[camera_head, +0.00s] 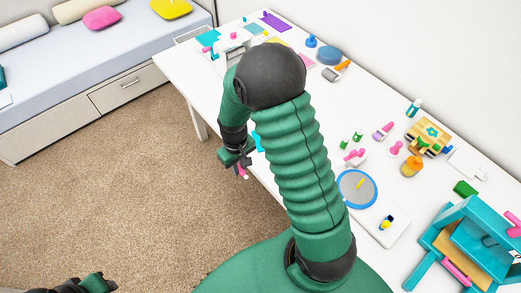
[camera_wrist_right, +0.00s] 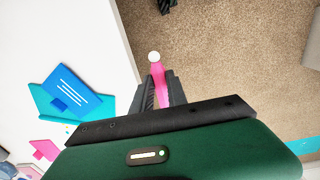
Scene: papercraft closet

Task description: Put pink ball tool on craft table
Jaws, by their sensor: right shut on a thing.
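The pink ball tool (camera_wrist_right: 157,75) is a pink stick with a white ball at its end. My right gripper (camera_wrist_right: 159,92) is shut on it. In the head view the right gripper (camera_head: 237,160) is over the carpet, just left of the craft table's edge, with the pink tool (camera_head: 243,172) showing below it. The white craft table (camera_head: 198,92) runs along the wall. In the wrist view the table (camera_wrist_right: 60,40) is on the left and the ball end shows against the carpet. My left gripper (camera_head: 95,285) is partly in view at the bottom left; its jaws are unclear.
A teal and blue envelope (camera_wrist_right: 62,92) lies on the table in the wrist view. A blue round mat (camera_head: 357,188), orange bottle (camera_head: 411,166) and teal press (camera_head: 470,245) crowd the table's right part. A daybed (camera_head: 110,60) stands at the left.

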